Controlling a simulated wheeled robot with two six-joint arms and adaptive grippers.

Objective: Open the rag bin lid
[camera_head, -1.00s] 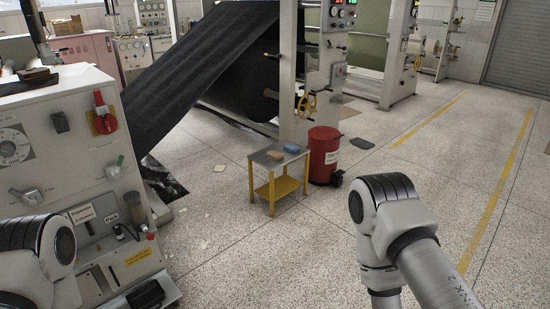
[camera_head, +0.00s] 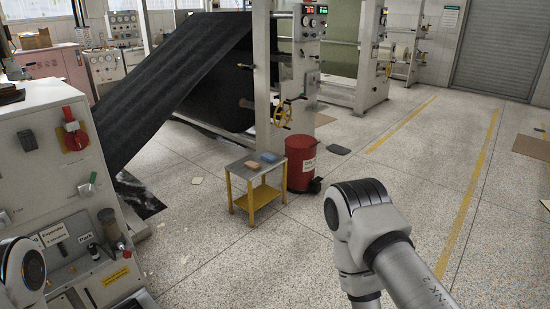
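The rag bin is a red round bin (camera_head: 301,165) on the floor beside the yellow-legged table, near the machine with the yellow handwheel. It has a white label on its side, and its lid (camera_head: 301,142) looks shut. A small black part, perhaps a pedal, sticks out low at its right. Only parts of my two arms show, one at the lower left and one at the lower right. Both are well short of the bin. Neither gripper is in view.
A small table (camera_head: 238,170) with yellow legs holds a brown block (camera_head: 252,165) and a blue block (camera_head: 268,157), left of the bin. A grey control console (camera_head: 40,180) stands close at left. Speckled floor is open in front and to the right. A dark flat piece (camera_head: 340,150) lies behind the bin.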

